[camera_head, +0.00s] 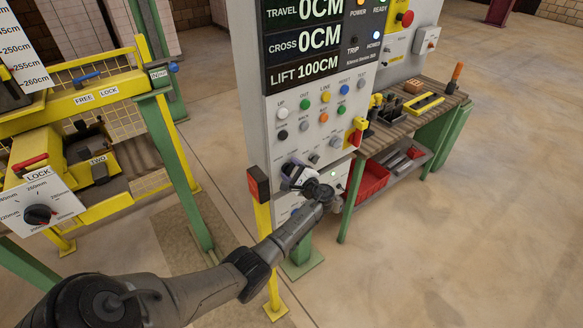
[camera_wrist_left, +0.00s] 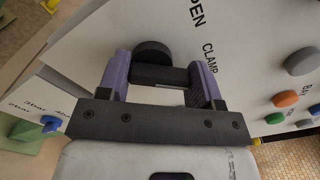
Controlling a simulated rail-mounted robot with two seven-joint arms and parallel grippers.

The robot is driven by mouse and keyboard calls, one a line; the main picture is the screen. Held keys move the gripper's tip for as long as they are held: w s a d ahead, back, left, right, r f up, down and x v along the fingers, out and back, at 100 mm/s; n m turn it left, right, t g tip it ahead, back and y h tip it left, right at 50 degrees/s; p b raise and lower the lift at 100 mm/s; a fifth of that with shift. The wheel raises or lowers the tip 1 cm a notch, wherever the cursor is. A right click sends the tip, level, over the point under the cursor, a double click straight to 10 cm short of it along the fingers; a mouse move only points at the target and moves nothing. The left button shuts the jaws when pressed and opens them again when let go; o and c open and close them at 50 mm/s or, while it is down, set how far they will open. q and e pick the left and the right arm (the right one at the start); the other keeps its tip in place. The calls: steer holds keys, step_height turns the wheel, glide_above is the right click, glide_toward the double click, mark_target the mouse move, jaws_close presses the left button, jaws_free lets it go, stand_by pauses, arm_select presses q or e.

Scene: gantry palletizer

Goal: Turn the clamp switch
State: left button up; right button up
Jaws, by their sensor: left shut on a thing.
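The clamp switch (camera_wrist_left: 153,52) is a black knob with a dark bar handle, on a white panel face marked OPEN and CLAMP in the left wrist view. My left gripper (camera_wrist_left: 163,76) has its purple fingers on either side of the dark handle and is shut on it. In the head view my left gripper (camera_head: 291,171) is at the lower part of the control panel (camera_head: 300,115), and the hand hides the switch there. My right gripper is not in view.
Several coloured buttons (camera_head: 305,104) sit above the hand. A yellow post with a dark red head (camera_head: 259,184) stands just left of the hand. A workbench (camera_head: 440,108) with tools is at right, with a red bin (camera_head: 371,182) below. A yellow frame (camera_head: 100,95) stands at left.

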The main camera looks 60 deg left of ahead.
arm_select(q)
steer(key=shift+m, duration=0.3)
steer(key=o, duration=0.9)
steer(key=shift+d, duration=0.1)
steer(key=shift+w+d+b, duration=0.15)
steer(key=shift+w+d, duration=0.05)
steer(key=shift+d, duration=2.1)
steer(key=shift+w+d+b, duration=0.15)
steer(key=shift+d, duration=2.1)
steer(key=shift+w+d+b, duration=0.15)
steer(key=shift+w+d, duration=0.05)
steer(key=shift+d, duration=2.1)
